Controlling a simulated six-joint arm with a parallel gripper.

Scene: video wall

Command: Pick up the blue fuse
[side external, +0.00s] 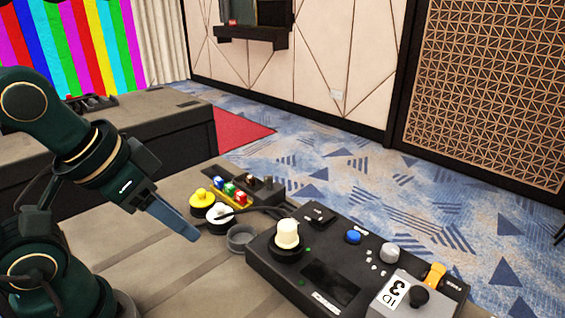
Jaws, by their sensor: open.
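The blue fuse (218,182) is small and stands at the left end of a short row, beside a green fuse (230,189) and a red fuse (241,198), in a yellow-edged holder on the table. My gripper (190,234) is open and points down to the right, in front of the row and apart from it. Its fingers overlap in this side view, and nothing shows between them. The lower part of the blue fuse is too small to make out.
A yellow round button (202,197) and a white-topped one (218,213) stand between my gripper and the fuses. Cables run behind the cup. The front left table is clear.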

